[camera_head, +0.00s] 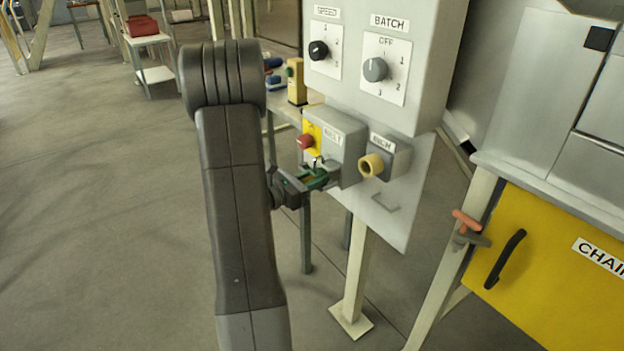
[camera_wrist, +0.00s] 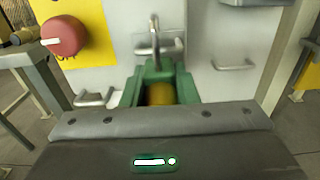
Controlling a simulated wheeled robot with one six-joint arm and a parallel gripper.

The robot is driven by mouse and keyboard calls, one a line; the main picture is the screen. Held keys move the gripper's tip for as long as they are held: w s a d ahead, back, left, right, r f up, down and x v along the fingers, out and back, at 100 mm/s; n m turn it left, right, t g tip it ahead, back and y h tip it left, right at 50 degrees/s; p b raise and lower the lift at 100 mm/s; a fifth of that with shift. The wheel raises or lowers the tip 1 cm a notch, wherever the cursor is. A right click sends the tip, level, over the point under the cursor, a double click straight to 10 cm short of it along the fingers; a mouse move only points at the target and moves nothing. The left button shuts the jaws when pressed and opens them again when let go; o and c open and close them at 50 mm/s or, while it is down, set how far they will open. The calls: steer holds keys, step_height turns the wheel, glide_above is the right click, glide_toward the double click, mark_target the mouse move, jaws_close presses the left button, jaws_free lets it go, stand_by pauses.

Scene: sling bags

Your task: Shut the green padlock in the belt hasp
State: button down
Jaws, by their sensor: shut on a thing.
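My gripper (camera_head: 303,186) is in front of the grey box labelled BELT, and its jaws are closed on the green padlock (camera_head: 318,181). In the wrist view the padlock's green body (camera_wrist: 153,72) is low in the middle, with a yellow part (camera_wrist: 160,94) below it. Its metal shackle (camera_wrist: 154,38) stands up from the body, close in front of the box face. The belt hasp (camera_wrist: 173,46) is a small metal loop right behind the shackle. I cannot tell whether the shackle passes through it or is locked. The gripper body hides the padlock's lower end.
Metal loops stand out at the right (camera_wrist: 234,65) and lower left (camera_wrist: 94,98). A tan knob (camera_head: 371,165) is right of the BELT box. Open floor (camera_head: 100,220) lies to the left.

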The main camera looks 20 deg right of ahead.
steer(key=shift+d, duration=0.15)
steer(key=shift+w+d, duration=0.25)
steer(key=shift+d, duration=0.25)
steer(key=shift+d, duration=0.2)
steer(key=shift+f+b, duration=0.15)
steer(key=shift+b, duration=0.2)
stand_by(0.3)
steer(key=shift+c, duration=2.1)
jaws_free()
steer(key=v, duration=0.7)
